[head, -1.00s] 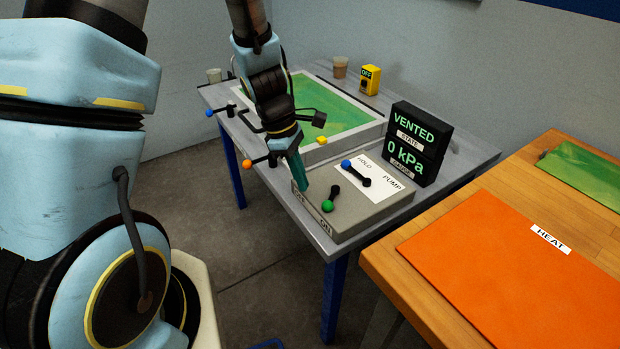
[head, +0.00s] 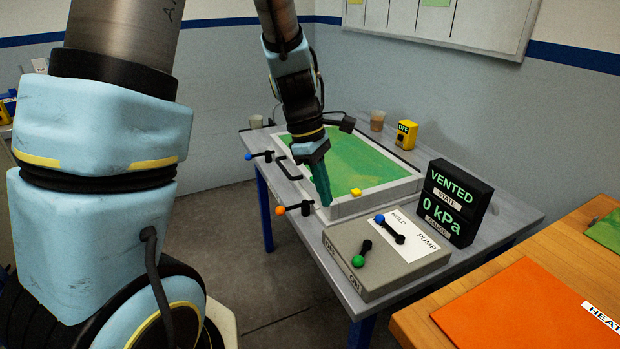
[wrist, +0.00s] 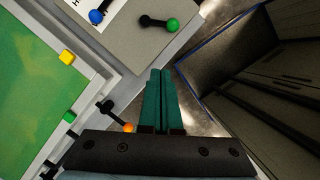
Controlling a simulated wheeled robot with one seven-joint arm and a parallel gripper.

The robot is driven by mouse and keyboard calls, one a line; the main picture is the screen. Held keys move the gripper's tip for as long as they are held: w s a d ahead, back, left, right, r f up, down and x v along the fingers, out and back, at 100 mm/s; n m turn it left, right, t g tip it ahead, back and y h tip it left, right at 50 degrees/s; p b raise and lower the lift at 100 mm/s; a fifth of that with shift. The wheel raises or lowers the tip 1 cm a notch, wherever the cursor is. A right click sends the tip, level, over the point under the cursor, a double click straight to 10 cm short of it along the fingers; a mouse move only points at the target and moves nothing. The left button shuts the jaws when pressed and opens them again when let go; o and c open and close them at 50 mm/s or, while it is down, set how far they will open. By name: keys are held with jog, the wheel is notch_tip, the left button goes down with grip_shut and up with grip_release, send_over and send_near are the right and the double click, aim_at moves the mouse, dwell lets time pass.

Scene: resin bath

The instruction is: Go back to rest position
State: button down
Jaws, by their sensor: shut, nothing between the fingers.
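My gripper (head: 324,198) is shut and empty, its teal fingers pointing down near the front corner of the green-floored bath (head: 333,217) in the head view. In the wrist view the two teal fingers (wrist: 159,72) lie side by side. The control box (head: 375,283) is just right of the fingertips, with a green-knobbed lever (head: 359,260) and a blue-knobbed lever (head: 380,219) by the HOLD and PUMP labels. The fingers look apart from both levers. A black display (head: 455,203) reads VENTED and 0 kPa.
An orange-knobbed valve (head: 281,211) and a blue-knobbed one (head: 250,156) stick out from the table's left side. A yellow OFF box (head: 406,135) and a cup (head: 377,120) stand behind the bath. A wooden table (head: 545,252) with an orange HEAT mat (head: 520,315) is at right.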

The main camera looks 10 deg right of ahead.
jog(key=a+r+m+t+y, duration=0.2)
jog(key=a+m, duration=0.9)
jog(key=a, duration=1.2)
jog(key=shift+a+r+t, duration=0.35)
jog(key=shift+r+t, duration=0.15)
jog(key=shift+t, duration=0.4)
